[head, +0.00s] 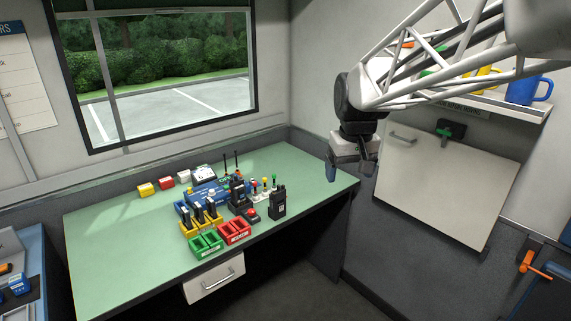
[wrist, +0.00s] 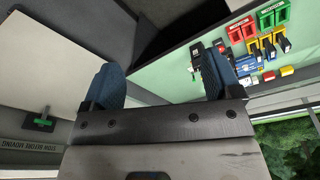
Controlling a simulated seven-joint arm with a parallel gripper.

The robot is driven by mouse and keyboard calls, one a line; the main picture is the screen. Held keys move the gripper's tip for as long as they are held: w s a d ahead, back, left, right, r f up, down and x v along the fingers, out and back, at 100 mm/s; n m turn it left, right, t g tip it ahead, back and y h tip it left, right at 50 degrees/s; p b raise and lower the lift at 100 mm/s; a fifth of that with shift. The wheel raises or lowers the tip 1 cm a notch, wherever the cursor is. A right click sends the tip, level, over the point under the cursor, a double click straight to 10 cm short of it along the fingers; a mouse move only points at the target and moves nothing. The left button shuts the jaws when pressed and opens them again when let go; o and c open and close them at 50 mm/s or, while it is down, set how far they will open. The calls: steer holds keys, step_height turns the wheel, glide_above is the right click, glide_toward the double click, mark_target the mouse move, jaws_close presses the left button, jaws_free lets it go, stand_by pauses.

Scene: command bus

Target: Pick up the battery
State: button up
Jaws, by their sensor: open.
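My gripper (head: 348,172) hangs open and empty in the air, right of the green desk and in front of the white wall panel. Its two blue fingers stand apart in the wrist view (wrist: 160,85). No single item is clearly the battery at this size. Several dark upright blocks stand in a yellow rack (head: 216,223) on the desk; they may be batteries or radios. A green rack (head: 205,246) and a red rack (head: 235,233) sit in front of it. A black handheld radio (head: 278,204) stands to the right, near the desk's front edge.
The green desk (head: 120,235) has clear room at left and back right. A blue case (head: 204,191), small yellow (head: 146,190) and red (head: 167,182) boxes, and thin antennas stand behind the racks. A shelf with a blue mug (head: 526,90) is at upper right.

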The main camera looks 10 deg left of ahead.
steer(key=w+a+f+n, duration=0.1)
steer(key=w+a+f, duration=0.1)
steer(key=w+a, duration=0.65)
steer(key=n+g, duration=0.2)
steer(key=n, duration=0.3)
glide_above(241, 189)
steer(key=f, duration=1.7)
steer(key=shift+s+d+f, duration=0.1)
steer(key=shift+d+f, duration=0.15)
steer(key=shift+f, duration=0.15)
steer(key=shift+a+f, duration=0.25)
steer(key=shift+a, duration=0.05)
steer(key=shift+f, duration=1.3)
steer(key=shift+f, duration=2.6)
